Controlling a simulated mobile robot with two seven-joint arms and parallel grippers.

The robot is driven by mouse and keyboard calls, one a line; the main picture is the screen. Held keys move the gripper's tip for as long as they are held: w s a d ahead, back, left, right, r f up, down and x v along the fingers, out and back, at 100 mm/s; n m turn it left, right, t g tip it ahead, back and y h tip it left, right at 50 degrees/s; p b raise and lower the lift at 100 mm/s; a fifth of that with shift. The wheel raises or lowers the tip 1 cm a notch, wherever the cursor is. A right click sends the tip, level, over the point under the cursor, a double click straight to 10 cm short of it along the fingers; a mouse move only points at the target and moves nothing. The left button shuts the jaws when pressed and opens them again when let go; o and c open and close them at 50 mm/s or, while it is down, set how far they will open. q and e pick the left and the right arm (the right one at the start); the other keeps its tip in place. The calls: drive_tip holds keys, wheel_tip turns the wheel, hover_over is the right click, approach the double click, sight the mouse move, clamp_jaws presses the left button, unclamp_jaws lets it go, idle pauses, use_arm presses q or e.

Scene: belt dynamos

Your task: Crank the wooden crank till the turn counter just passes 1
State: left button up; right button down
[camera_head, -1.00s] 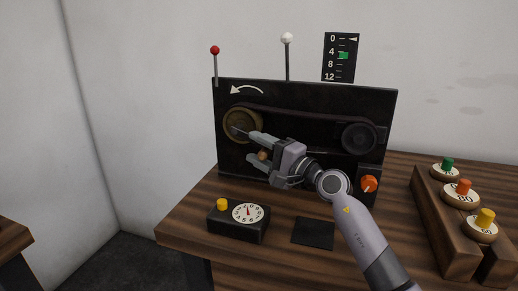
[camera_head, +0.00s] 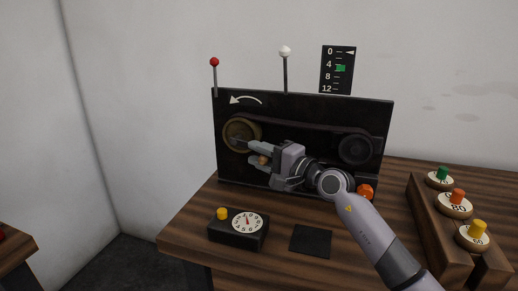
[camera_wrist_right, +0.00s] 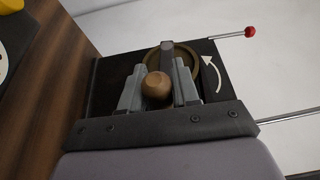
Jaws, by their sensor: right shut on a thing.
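My right gripper (camera_head: 260,154) is shut on the round wooden crank knob (camera_wrist_right: 157,86), which sits between the fingers in the right wrist view. The crank's wooden wheel (camera_head: 232,133) is at the left of the black upright panel (camera_head: 300,104). The crank arm (camera_wrist_right: 167,58) runs from the wheel toward the knob. A white curved arrow (camera_head: 246,100) on the panel points left. The turn counter (camera_head: 248,222) is a white dial with a red pointer on a black box with a yellow button (camera_head: 222,213); its pointer is near the top, its figures too small to read. My left gripper is not in view.
A belt runs to a dark pulley (camera_head: 358,148). An orange knob (camera_head: 365,191) is low right. A scale (camera_head: 337,84) has a white pointer by 0 and a green mark just past 4. A wooden rack (camera_head: 424,208) with labelled weights stands at right. A dark pad (camera_head: 311,240) lies in front.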

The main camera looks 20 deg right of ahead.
drive_tip(key=shift+a+f+g, duration=0.1)
drive_tip(key=shift+f+g, duration=0.2)
drive_tip(key=shift+f, duration=0.3)
drive_tip(key=c, duration=0.9)
unclamp_jaws()
drive_tip(key=shift+r, duration=0.15)
drive_tip(key=shift+s+r, duration=0.1)
drive_tip(key=shift+b+v, duration=0.55)
drive_tip(key=shift+v, duration=2.95)
